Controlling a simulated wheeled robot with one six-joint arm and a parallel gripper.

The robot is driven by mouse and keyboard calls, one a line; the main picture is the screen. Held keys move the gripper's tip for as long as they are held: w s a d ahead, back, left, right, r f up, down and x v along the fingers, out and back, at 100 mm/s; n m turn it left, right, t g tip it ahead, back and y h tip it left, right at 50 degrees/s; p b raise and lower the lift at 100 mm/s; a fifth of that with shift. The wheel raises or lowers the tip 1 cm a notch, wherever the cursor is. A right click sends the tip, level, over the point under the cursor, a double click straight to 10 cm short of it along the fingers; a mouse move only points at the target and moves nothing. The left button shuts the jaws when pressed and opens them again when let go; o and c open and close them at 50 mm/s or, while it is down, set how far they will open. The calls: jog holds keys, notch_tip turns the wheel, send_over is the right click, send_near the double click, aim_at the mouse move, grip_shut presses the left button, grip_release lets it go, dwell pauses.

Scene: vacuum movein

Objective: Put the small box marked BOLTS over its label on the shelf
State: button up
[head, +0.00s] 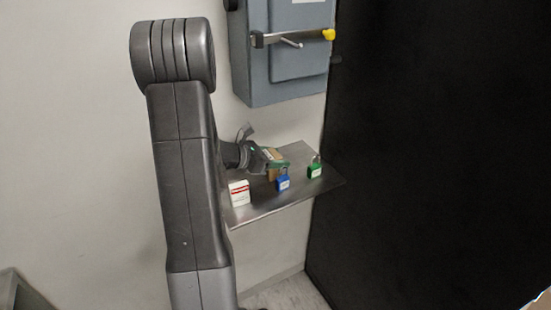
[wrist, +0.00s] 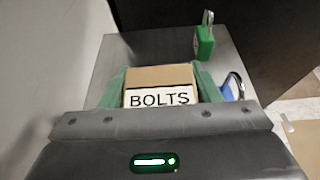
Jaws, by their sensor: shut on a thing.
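The small brown cardboard box marked BOLTS (wrist: 160,77) sits between the green fingers of my gripper (wrist: 158,85) in the wrist view, its white label facing the camera. My gripper (head: 271,158) is shut on the box (head: 274,174) in the head view, at the metal shelf (head: 258,209). I cannot tell whether the box touches the shelf. The shelf also shows in the wrist view (wrist: 150,47). The label on the shelf for this box is not visible in either view.
A blue padlock (head: 283,184) stands close beside the box, right by a gripper finger. A green padlock (head: 315,169) stands farther right. A white and red box (head: 239,193) stands at the left. A grey cabinet (head: 285,75) hangs above; a black panel (head: 430,150) borders the right.

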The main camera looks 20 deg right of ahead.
jog(key=shift+s+d, duration=0.1)
jog(key=shift+d, duration=0.2)
jog(key=shift+f, duration=0.15)
jog(key=o, duration=1.2)
jog(key=shift+a, duration=0.1)
